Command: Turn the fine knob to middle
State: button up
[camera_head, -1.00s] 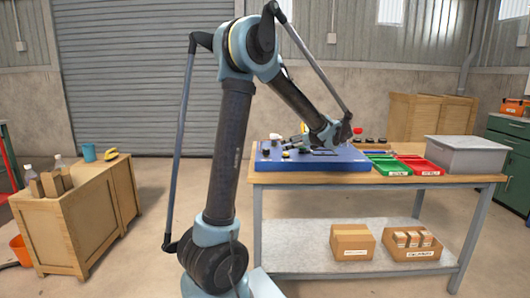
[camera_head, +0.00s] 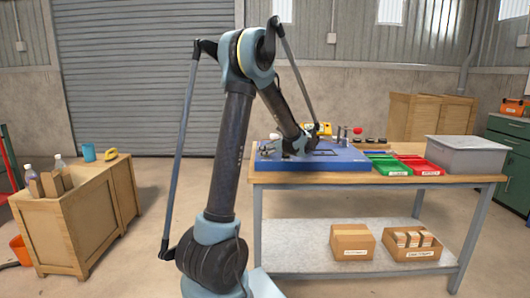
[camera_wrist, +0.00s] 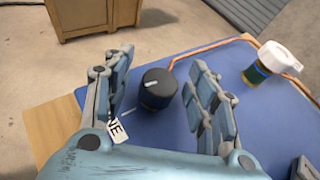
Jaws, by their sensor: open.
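The fine knob (camera_wrist: 158,91) is a black round knob with a white line on its top, on the blue board (camera_wrist: 72,134). In the wrist view, the line points toward the left finger. A white label (camera_wrist: 117,130) ending in "NE" is partly hidden by that finger. My gripper (camera_wrist: 161,66) is open, with one segmented finger on each side of the knob. A gap shows on both sides; I cannot tell whether the fingers reach down around it. In the head view, my gripper (camera_head: 292,147) is low over the left part of the board and hides the knob.
A white-capped knob with a yellow band (camera_wrist: 270,62) stands right of my right finger. An orange-brown line runs across the board behind the knobs. Green (camera_head: 388,166) and red (camera_head: 420,166) trays and a grey bin (camera_head: 467,155) stand right of the board.

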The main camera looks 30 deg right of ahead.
jog(key=shift+w+a+f, duration=0.1)
jog(key=shift+w, duration=0.15)
jog(key=c, duration=1.1)
jog(key=shift+y, duration=0.3)
jog(key=shift+n+g+y, duration=0.3)
jog(key=shift+n+y, duration=0.1)
jog(key=shift+n, duration=0.2)
jog(key=o, duration=1.1)
